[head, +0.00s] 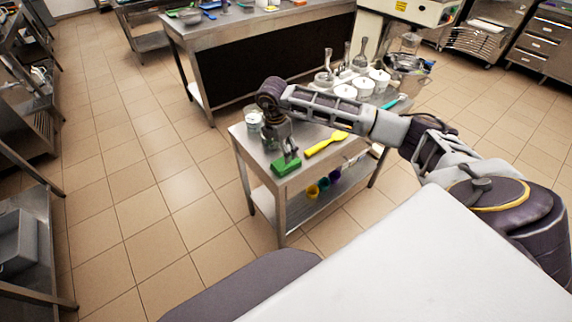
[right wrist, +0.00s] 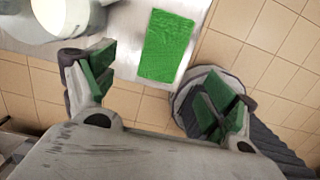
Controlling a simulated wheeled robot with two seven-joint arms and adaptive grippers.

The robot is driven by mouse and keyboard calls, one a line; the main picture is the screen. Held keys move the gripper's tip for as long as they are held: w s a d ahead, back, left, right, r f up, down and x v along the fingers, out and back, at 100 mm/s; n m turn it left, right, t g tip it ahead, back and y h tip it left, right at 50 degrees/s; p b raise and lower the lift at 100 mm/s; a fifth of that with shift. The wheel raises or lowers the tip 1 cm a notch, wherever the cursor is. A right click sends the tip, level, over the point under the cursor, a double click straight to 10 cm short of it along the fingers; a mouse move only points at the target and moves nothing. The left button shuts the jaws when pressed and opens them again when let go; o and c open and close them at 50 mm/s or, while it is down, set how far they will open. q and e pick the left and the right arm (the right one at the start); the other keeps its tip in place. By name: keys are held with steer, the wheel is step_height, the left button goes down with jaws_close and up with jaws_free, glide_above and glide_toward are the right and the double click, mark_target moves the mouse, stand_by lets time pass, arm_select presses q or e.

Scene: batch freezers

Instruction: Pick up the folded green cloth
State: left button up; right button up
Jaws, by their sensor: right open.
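The folded green cloth (head: 286,165) lies flat on the near left corner of the small steel table (head: 303,180), close to its edge. In the right wrist view the cloth (right wrist: 167,46) is a green rectangle ahead of the gap between my fingers. My right gripper (head: 287,151) points down just above and behind the cloth. In the right wrist view my right gripper (right wrist: 155,78) is open and empty, its green-padded fingers spread wide. The cloth appears apart from both fingers. My left gripper is not in view.
A yellow utensil (head: 327,144) lies right of the cloth. A pale container (head: 254,121) stands at the table's left edge. Tiled floor (head: 172,190) is free to the left.

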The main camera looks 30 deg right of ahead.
mark_target(283, 163)
steer(key=shift+d+f, duration=0.2)
steer(key=shift+f, duration=1.4)
steer(key=shift+f, duration=0.1)
steer(key=shift+s+d+f+p, duration=0.1)
steer(key=shift+d+f+p, duration=0.2)
steer(key=shift+f, duration=0.65)
steer(key=shift+d+f+p, duration=0.15)
steer(key=shift+d+f, duration=0.1)
steer(key=shift+f, duration=1.25)
steer(key=shift+d, duration=0.1)
steer(key=shift+c, duration=0.2)
steer(key=c, duration=1.1)
steer(key=shift+c, duration=0.2)
steer(key=shift+r, duration=0.1)
